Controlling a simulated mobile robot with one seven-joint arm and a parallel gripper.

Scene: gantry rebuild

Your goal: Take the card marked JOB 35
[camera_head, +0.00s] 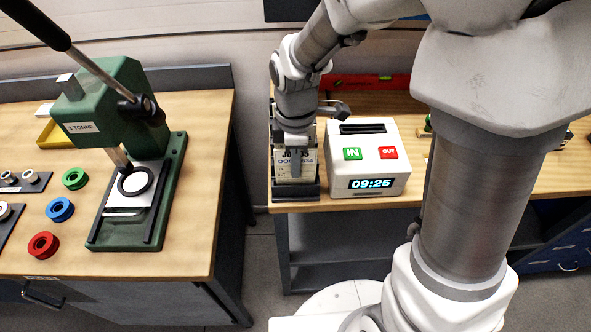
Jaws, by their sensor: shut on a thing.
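My gripper (296,160) points down into a dark card rack (296,191) at the left end of the far bench. It is shut on a card in the rack, and its finger covers the middle of the cards. Pale cards (284,167) with printed lettering show around the finger. The top line begins with "JO", and a line below seems to end in 34, but the finger hides part of both. I cannot tell which card is between the jaws, nor read JOB 35 on any card.
A white time clock (367,166) with IN and OUT buttons, reading 09:25, stands right beside the rack. On the left bench are a green press (125,150) and red, blue and green rings (43,245). A gap separates the benches. My arm hides much of the right side.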

